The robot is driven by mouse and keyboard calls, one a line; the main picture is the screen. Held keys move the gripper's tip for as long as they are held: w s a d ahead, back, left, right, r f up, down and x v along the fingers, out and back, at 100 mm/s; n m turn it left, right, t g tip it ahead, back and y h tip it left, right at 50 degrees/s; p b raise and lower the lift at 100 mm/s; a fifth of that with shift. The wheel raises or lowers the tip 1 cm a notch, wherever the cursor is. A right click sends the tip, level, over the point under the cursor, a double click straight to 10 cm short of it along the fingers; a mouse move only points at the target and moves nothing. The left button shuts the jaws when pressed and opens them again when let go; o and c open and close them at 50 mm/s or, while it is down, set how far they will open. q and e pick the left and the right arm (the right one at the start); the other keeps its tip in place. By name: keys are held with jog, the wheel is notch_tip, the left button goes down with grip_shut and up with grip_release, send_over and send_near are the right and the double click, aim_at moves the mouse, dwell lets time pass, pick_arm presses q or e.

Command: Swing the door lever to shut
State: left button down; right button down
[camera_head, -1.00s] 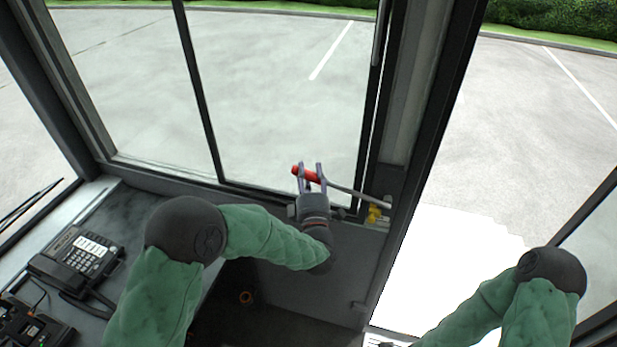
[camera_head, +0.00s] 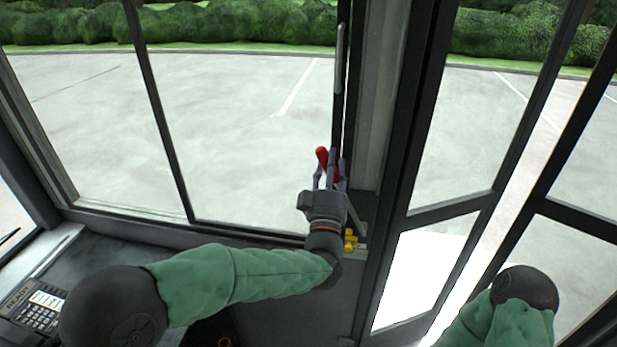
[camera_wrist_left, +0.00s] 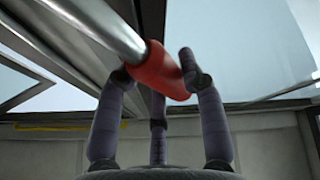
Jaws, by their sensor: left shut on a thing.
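The door lever has a red grip (camera_head: 322,156) and a grey metal rod, with a yellow mount (camera_head: 350,240) at its base beside the door post. My left gripper (camera_head: 330,172) is shut on the red grip, and its fingers hide part of the grip and rod. In the left wrist view, the red grip (camera_wrist_left: 158,72) sits between the fingers and the rod (camera_wrist_left: 95,22) runs to the upper left. The door (camera_head: 480,208), with dark-framed glass panels, stands partly across the doorway at right. My right arm shows at lower right, but its gripper is out of view.
A dark post (camera_head: 385,180) stands just right of the lever. A large window lies behind and left of it.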

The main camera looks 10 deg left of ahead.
pick_arm(q)
jog(key=shift+s+d+r+m+h, duration=0.1)
jog(key=shift+d+r+m+h, duration=0.3)
jog(key=shift+d+m+h, duration=0.8)
jog(key=shift+s+d+r+m+h, duration=0.1)
jog(key=shift+d+r+m+h, duration=0.3)
jog(key=shift+d+m, duration=1.5)
jog(key=shift+d+r+m+h, duration=0.4)
jog(key=shift+d+m+h, duration=0.55)
jog(key=shift+d, duration=1)
jog(key=shift+m+g, duration=0.25)
jog(key=shift+g, duration=0.05)
jog(key=c, duration=0.9)
grip_release()
jog(key=shift+f, duration=0.1)
jog(key=shift+o, duration=0.8)
jog(key=shift+d, duration=0.2)
jog(key=shift+f, duration=0.1)
jog(key=shift+a, duration=0.15)
jog(key=v, duration=1.2)
